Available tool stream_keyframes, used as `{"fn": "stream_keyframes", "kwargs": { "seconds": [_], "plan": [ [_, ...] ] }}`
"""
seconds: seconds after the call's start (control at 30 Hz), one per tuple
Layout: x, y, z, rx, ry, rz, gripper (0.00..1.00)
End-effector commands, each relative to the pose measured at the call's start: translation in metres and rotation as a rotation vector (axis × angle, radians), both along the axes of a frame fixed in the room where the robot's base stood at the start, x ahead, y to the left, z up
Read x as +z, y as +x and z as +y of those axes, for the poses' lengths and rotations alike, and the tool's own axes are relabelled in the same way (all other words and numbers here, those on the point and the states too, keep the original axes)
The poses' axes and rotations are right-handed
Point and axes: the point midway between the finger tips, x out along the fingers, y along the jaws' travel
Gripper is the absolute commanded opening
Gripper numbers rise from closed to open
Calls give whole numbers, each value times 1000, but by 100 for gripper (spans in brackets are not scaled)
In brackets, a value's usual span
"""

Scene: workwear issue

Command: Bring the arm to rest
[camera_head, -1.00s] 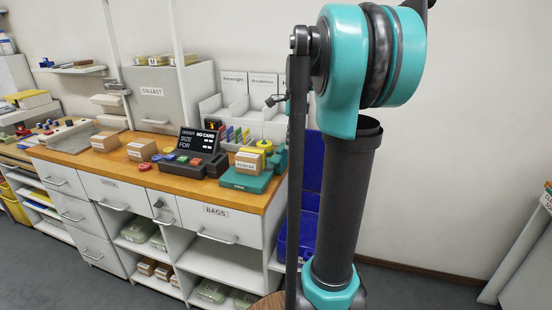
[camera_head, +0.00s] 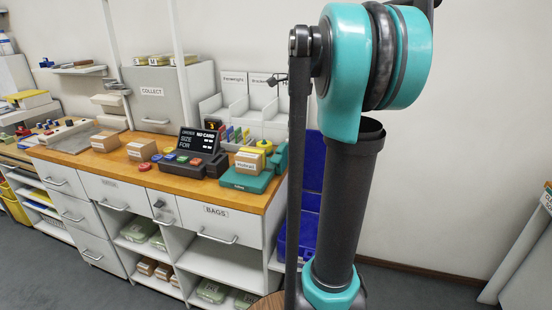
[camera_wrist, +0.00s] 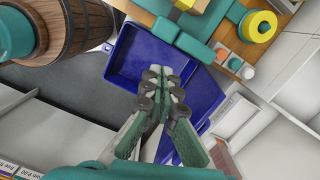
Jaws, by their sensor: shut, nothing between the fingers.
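My arm (camera_head: 350,190) stands in the right half of the head view, with teal joints and a dark grey tube. My gripper (camera_wrist: 164,78) shows in the wrist view, its fingertips together with nothing between them. It is above or in front of a blue bin (camera_wrist: 130,65); the exact height over it is unclear. In the head view my gripper cannot be made out.
A wooden-topped counter (camera_head: 115,165) with drawers runs along the left. On it are a dark terminal (camera_head: 198,150) and a teal device (camera_head: 250,180). A blue bin (camera_head: 310,190) stands behind my arm. A barrel (camera_wrist: 85,25) is at upper left in the wrist view.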

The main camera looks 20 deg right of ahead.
Motion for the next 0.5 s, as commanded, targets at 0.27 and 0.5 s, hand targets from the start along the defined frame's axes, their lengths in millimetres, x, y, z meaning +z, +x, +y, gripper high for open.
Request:
{"fn": "stream_keyframes", "kwargs": {
  "seconds": [0.27,0.5],
  "plan": [
    [-3,-1,1,17,-2,-4,0],
    [-59,-25,23,337,-48,-86,0]
  ]
}}
